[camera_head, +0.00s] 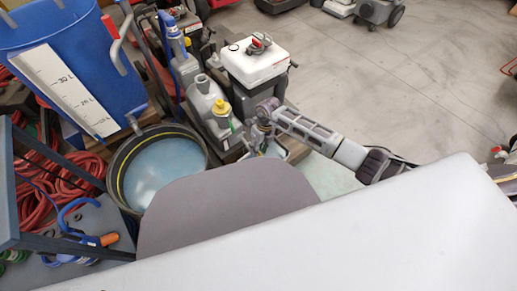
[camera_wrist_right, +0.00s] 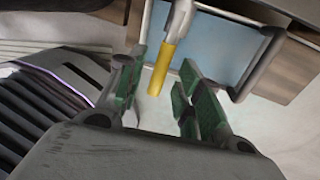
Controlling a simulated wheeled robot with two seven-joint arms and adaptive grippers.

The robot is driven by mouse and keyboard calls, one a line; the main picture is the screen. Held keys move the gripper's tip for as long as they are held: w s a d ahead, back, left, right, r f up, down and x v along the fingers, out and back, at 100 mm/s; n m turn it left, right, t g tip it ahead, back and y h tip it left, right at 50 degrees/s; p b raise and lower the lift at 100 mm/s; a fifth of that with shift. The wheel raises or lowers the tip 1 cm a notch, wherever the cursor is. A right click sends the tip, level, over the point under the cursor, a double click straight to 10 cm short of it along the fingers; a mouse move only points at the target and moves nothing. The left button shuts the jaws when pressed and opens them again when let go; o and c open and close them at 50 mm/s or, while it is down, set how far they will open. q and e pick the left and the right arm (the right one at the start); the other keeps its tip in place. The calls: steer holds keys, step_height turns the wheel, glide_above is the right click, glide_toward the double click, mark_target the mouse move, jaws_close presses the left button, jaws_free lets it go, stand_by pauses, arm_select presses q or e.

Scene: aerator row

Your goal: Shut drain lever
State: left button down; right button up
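A lever with a yellow sleeve (camera_wrist_right: 162,70) on a metal rod comes down from the top of the right wrist view. Its yellow end lies in the picture between the green-padded fingers of my right gripper (camera_wrist_right: 158,98). The fingers are apart, with space on both sides of the lever, so it does not look gripped. In the head view my right gripper (camera_head: 258,143) points down, close to the grey bottles and the white-topped machine. It is small there and the lever cannot be made out. My left gripper is out of view.
A blue tank (camera_head: 50,55) with a litre scale and a round black-rimmed tub (camera_head: 165,165) of bluish liquid stand at left. A white-topped machine (camera_head: 255,62) and a grey bottle (camera_head: 203,98) stand near the gripper. Red hoses (camera_head: 60,205) lie at left. Floor at right is open.

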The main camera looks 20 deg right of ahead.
jaws_close()
steer(key=shift+d, duration=0.1)
stand_by(0.4)
